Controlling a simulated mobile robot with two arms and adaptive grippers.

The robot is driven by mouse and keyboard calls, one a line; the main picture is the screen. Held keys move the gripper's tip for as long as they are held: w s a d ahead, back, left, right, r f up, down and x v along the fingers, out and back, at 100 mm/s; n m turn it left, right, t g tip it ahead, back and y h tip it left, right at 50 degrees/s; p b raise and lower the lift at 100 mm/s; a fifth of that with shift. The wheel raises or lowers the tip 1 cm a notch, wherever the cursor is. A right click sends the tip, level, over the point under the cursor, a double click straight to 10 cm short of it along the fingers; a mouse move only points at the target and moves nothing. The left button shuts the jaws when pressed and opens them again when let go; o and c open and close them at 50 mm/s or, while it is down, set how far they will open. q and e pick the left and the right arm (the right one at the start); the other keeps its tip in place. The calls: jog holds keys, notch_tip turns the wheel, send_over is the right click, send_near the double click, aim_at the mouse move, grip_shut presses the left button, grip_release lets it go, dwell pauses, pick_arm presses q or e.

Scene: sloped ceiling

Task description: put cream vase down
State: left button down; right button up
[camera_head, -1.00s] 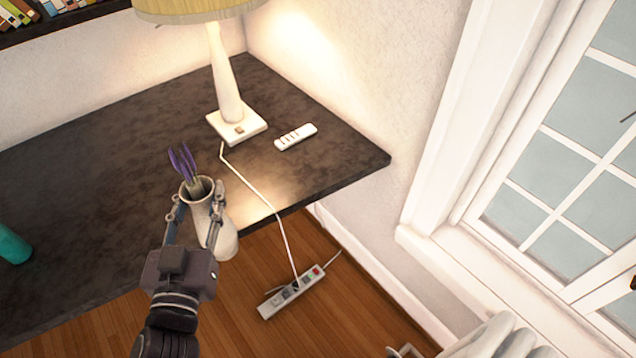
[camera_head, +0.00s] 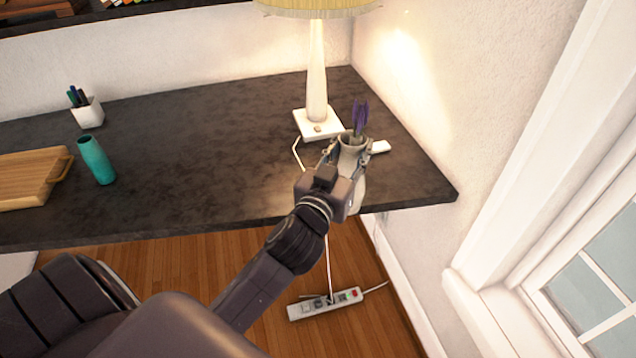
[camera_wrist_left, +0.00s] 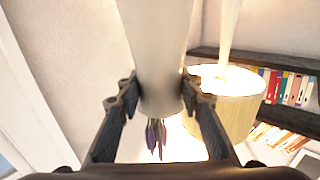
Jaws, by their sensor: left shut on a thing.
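The cream vase (camera_head: 359,188) holds purple flowers (camera_head: 360,117) and is upright in the head view, near the right front edge of the dark desk (camera_head: 230,140). My left gripper (camera_head: 344,160) is shut on the vase, with a finger on each side. In the left wrist view the pale vase (camera_wrist_left: 162,50) fills the space between the fingers, with the flowers (camera_wrist_left: 155,138) at its mouth. The gripper and arm hide part of the vase, and I cannot tell whether its base touches anything. My right gripper is not in view.
A lamp (camera_head: 317,80) stands behind the vase, and a white remote (camera_head: 380,147) lies close to it. A teal vase (camera_head: 96,160), a pen cup (camera_head: 87,112) and a wooden board (camera_head: 30,178) are at the left. The desk's middle is clear. A power strip (camera_head: 325,303) lies on the floor.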

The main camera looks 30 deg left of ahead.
pick_arm(q)
jog(key=w+a+r+n+g+y+b, duration=0.1)
jog(key=w+a+r+n+y+b, duration=0.15)
jog(key=w+a+r, duration=0.45)
jog(key=w+a+r+n+g+y+b, duration=0.1)
jog(key=w+a+r+y+b, duration=0.3)
jog(key=a, duration=0.6)
notch_tip(320, 180, down, 19)
jog(key=w+h, duration=0.1)
jog(key=shift+d+b, duration=0.15)
jog(key=shift+b, duration=0.15)
jog(key=shift+f, duration=0.15)
jog(key=shift+f, duration=0.15)
jog(key=c, duration=1.4)
grip_release()
jog(key=shift+o, duration=0.2)
